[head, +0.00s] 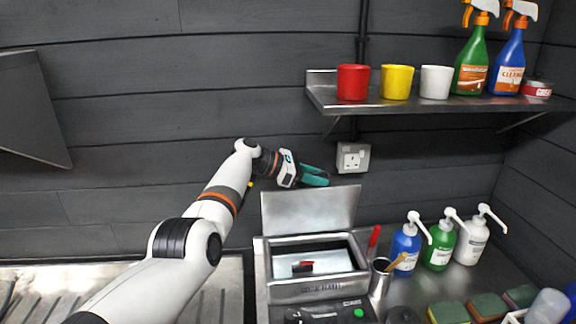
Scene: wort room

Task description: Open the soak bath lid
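The soak bath (312,292) is a steel box on the counter with lettering on its front. Its lid (310,210) stands raised, nearly upright, at the back of the box. The bath's opening shows, with a red and black item (303,267) in it. My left gripper (316,177), with teal fingers, is just above the lid's top edge. Its two fingers show apart with nothing between them. I cannot tell whether it touches the lid. My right gripper is out of view.
A steel cup (380,284) with utensils stands right of the bath. Blue (406,245), green (439,247) and white (472,243) pump bottles stand behind it. A wall shelf (420,104) with cups and spray bottles is above right. A ridged drainboard (217,285) lies left.

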